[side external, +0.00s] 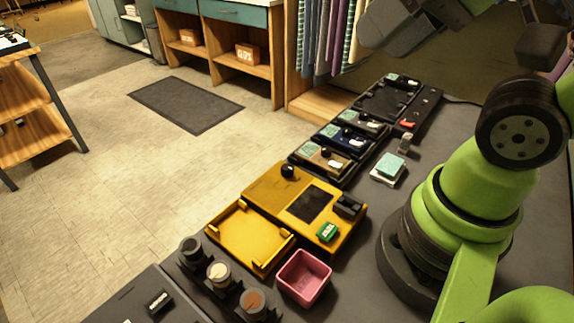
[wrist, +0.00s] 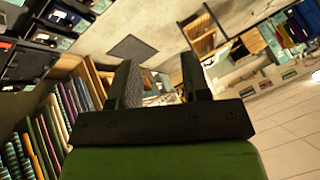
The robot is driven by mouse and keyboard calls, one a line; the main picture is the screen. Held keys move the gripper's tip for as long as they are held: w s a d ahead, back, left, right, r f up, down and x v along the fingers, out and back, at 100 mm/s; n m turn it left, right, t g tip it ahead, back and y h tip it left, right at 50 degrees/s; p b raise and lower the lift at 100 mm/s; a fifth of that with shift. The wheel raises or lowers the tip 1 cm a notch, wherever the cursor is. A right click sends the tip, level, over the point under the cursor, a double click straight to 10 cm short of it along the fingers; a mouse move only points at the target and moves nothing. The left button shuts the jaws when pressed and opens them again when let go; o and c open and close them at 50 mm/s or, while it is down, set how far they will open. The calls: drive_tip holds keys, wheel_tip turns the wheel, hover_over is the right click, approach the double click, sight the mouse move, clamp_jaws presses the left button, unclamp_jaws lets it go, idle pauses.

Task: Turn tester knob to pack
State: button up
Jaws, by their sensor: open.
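The yellow tester (side external: 266,190) lies on the dark bench in the side external view. A round black knob (side external: 288,171) stands on its far left part; I cannot read its setting. The tester also has a dark screen (side external: 310,204), a green block (side external: 327,232) and a black block (side external: 348,206) on its near right side. My gripper (wrist: 160,80) is open and empty in the wrist view, with its fingers apart and pointing out over the room. It is away from the tester, which I cannot make out in the wrist view.
A yellow tray (side external: 250,238), a pink bin (side external: 303,278) and several round cups (side external: 219,273) stand near the tester. Black trays with devices (side external: 320,158) run behind it. A white-and-teal block (side external: 388,168) sits to the right. Bare bench lies between tester and my arm base.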

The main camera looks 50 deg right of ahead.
drive_tip(key=shift+o, duration=0.5)
drive_tip(key=shift+w, duration=0.1)
drive_tip(key=n+g+h, duration=0.2)
drive_tip(key=n+g, duration=0.5)
drive_tip(key=n, duration=0.6)
hover_over(288, 166)
wheel_tip(288, 166, down, 19)
wheel_tip(288, 166, down, 9)
drive_tip(key=c, duration=0.9)
